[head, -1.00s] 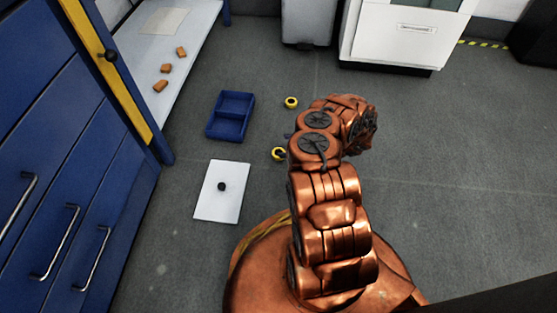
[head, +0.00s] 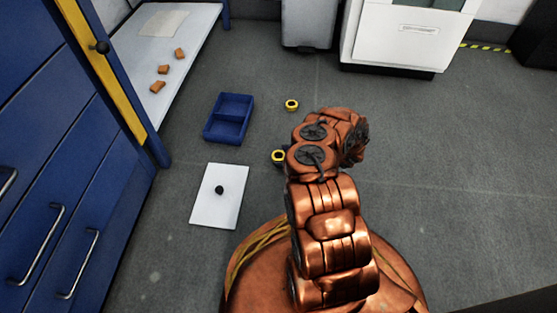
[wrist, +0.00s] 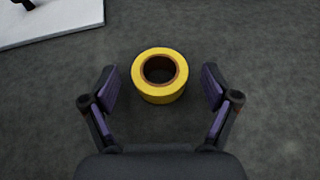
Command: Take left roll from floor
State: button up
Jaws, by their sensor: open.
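A yellow roll of tape (head: 278,156) with a brown core lies flat on the grey floor, just left of my arm in the head view. A second yellow roll (head: 291,105) lies farther back and slightly to the right. In the wrist view, one yellow roll (wrist: 158,92) sits centred ahead of my gripper (wrist: 160,80); it appears to be the nearer, left one. The fingers are spread on both sides of it, with floor visible between each finger and the roll. Nothing is held. In the head view my arm hides most of the gripper.
A white board (head: 219,210) with a small black object (head: 219,190) lies on the floor to the left. Blue drawers (head: 60,200) line the left edge. Open floor lies to the right.

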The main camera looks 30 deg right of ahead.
jog(key=shift+w+a+f, duration=0.35)
jog(key=shift+w+a, duration=0.05)
jog(key=shift+w, duration=0.1)
jog(key=shift+r, duration=0.1)
jog(key=c, duration=1.3)
jog(key=shift+r, duration=0.1)
